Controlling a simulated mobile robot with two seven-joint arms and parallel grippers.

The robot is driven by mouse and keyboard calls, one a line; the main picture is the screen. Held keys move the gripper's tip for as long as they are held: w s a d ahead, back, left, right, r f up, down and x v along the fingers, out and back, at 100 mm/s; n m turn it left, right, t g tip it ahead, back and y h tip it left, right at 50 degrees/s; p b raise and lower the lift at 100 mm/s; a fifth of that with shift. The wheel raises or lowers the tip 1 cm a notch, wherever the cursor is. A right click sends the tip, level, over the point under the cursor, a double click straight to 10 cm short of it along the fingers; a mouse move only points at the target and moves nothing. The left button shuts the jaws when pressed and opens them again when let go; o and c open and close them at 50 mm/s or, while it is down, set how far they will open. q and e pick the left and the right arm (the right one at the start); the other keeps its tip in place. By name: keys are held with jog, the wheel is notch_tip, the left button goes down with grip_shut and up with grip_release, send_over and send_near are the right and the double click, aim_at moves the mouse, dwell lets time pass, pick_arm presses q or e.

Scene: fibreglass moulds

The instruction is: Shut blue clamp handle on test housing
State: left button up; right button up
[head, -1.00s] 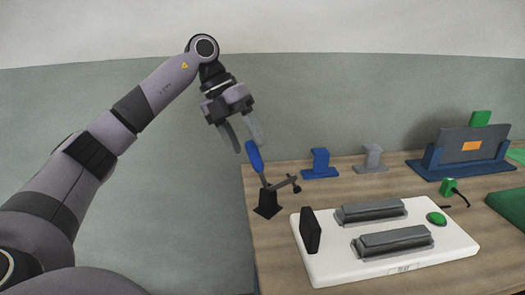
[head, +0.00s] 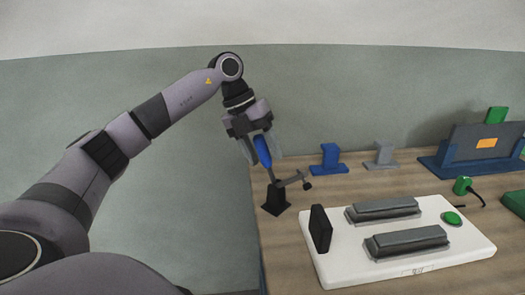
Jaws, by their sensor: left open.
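The blue clamp handle (head: 263,151) stands raised and slightly tilted on its black clamp base (head: 276,199), at the left edge of the table. The clamp's dark arm (head: 293,181) sticks out to the right, clear of the white board. My left gripper (head: 262,158) points down over the handle, open, with one finger on each side of it in the picture. Whether a finger touches the handle I cannot tell. The white test housing board (head: 376,267), marked TEST, lies to the right with two grey raised blocks, a black upright plate and a green button. My right gripper is not in view.
A blue stand (head: 328,160) and a grey stand (head: 381,154) are behind the board. A blue holder (head: 450,170) with a grey panel is at the back right. A green plug (head: 462,186) with a black cable lies near it. Left of the table is open.

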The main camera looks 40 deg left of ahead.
aim_at(271, 163)
pick_arm(q)
grip_shut()
jog(key=d+y+p, duration=0.1)
jog(key=p, duration=0.1)
jog(key=r+y+p, duration=0.1)
jog(key=p, duration=0.1)
jog(key=d+y+p, duration=0.1)
jog(key=shift+d+r+y+p, duration=0.25)
jog(key=shift+d+y+p, duration=0.05)
jog(key=shift+p, duration=0.1)
jog(key=shift+d+f+y, duration=0.1)
jog(key=shift+d+y, duration=0.1)
jog(key=shift+y, duration=0.1)
jog(key=shift+w+d+f+y, duration=0.1)
jog(key=shift+d+y, duration=0.4)
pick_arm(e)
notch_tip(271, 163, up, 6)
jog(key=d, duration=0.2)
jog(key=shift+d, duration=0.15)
pick_arm(q)
grip_release()
